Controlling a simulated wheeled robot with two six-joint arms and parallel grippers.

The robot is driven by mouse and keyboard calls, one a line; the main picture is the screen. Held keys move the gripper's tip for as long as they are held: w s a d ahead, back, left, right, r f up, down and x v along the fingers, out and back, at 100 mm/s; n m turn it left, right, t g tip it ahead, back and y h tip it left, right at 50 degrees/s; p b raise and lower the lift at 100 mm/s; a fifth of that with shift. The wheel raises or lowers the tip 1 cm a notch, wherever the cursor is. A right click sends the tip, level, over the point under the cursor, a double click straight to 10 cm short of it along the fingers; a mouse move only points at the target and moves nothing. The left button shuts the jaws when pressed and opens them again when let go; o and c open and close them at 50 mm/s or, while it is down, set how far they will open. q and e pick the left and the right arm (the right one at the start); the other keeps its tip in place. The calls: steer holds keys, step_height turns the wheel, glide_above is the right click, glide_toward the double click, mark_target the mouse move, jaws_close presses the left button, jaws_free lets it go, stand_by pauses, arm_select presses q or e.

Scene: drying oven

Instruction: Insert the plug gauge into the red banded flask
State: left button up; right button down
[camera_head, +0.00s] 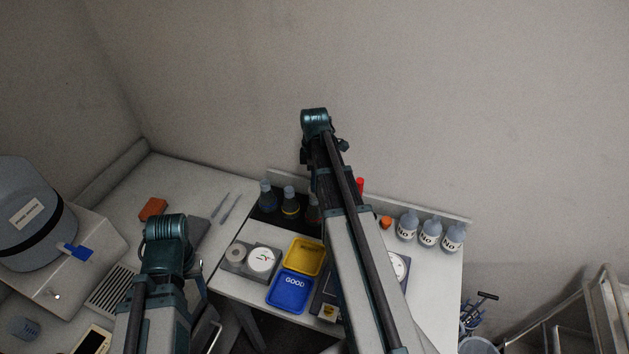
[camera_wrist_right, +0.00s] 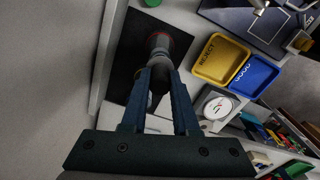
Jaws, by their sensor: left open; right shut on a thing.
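The red banded flask (camera_wrist_right: 158,41) stands on a dark mat in the right wrist view, its red ring around the base. In the head view it (camera_head: 313,212) is partly covered by my right arm. My right gripper (camera_wrist_right: 159,76) is shut on the plug gauge (camera_wrist_right: 157,84), a grey and dark piece between the fingers. The gauge lines up with the flask neck in that view; I cannot tell whether its tip is inside. My left gripper (camera_head: 192,267) is open at the lower left of the head view, mostly hidden by its own arm, away from the flasks.
Two other flasks (camera_head: 267,196) (camera_head: 290,203) stand left of the red banded one. A yellow tray (camera_head: 304,256) and a blue tray (camera_head: 290,291) lie in front. Several labelled bottles (camera_head: 430,233) stand at the right by the wall. A grey machine (camera_head: 30,215) stands far left.

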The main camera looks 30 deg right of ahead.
steer(key=shift+f+b, duration=0.6)
steer(key=shift+f, duration=0.1)
steer(key=shift+c, duration=0.6)
jaws_free()
steer(key=shift+r, duration=0.1)
step_height(320, 180, up, 8)
steer(key=p, duration=0.8)
stand_by(0.4)
